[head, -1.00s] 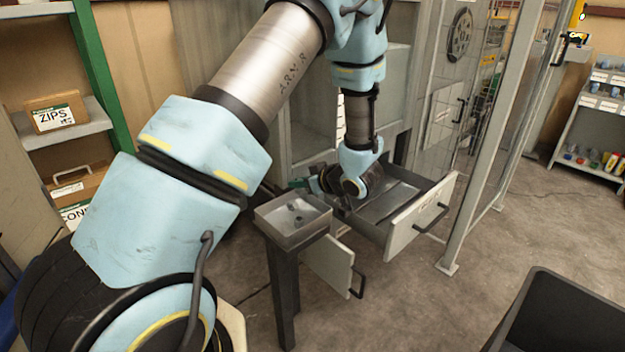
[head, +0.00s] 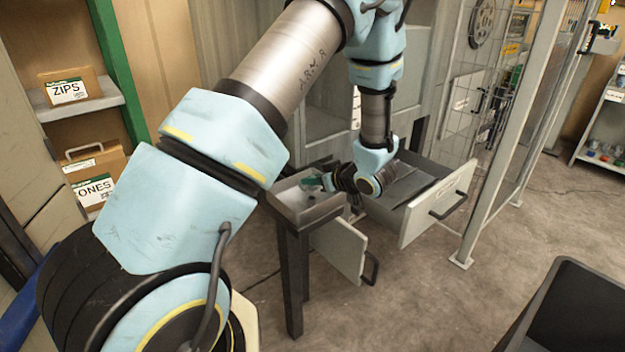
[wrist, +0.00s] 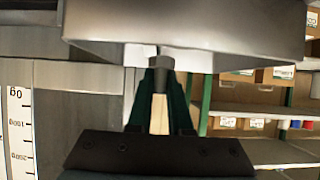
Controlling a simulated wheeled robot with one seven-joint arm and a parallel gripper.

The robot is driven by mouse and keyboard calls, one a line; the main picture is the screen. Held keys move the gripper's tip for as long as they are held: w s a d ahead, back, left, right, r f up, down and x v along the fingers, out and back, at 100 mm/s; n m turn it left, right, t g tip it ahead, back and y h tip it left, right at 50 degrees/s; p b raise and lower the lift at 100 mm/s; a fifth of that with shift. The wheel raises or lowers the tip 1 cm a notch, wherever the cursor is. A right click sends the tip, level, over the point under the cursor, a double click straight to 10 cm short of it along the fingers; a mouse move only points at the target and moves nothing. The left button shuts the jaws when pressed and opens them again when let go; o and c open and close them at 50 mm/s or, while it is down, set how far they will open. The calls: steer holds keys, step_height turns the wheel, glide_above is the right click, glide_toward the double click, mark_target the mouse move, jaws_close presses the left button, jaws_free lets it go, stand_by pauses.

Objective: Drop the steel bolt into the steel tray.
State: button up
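The steel tray (head: 284,205) stands on a dark post in the middle of the head view, with a small dark item (head: 310,199) inside. My gripper (head: 312,183), with green fingers, reaches leftward to the tray's far right side. In the wrist view, the steel bolt (wrist: 160,65) sits between the fingertips (wrist: 159,82), its head beyond them and part of its shank hidden. The steel tray's wall (wrist: 190,30) fills the top of that view, close to the bolt. I cannot tell whether bolt and tray touch.
An open grey drawer (head: 440,205) is right of the tray, with a lower open door or drawer front (head: 340,248) below. A wire-mesh fence (head: 490,130) stands at right. A black bin (head: 575,310) is at the lower right. Shelves with boxes (head: 68,88) are at left.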

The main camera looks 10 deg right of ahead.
steer(key=o, duration=0.5)
steer(key=v, duration=1.1)
steer(key=shift+w, duration=0.1)
steer(key=w+a+r+m+g+h+p, duration=0.3)
steer(key=w+a+r+m+h+p, duration=0.25)
steer(key=r, duration=0.45)
steer(key=s+a+r+g+p, duration=0.1)
steer(key=s+a+g, duration=0.1)
steer(key=s+a, duration=0.2)
steer(key=s+a+r+m+g+p, duration=0.1)
steer(key=s+a+r+g, duration=0.1)
steer(key=s+a, duration=0.3)
steer(key=s+a+r+g+p, duration=0.2)
steer(key=s+a, duration=0.3)
steer(key=a, duration=0.4)
steer(key=shift+s+a+r+m+h, duration=0.15)
steer(key=shift+s+a+m+h, duration=0.1)
steer(key=shift+m+h, duration=0.1)
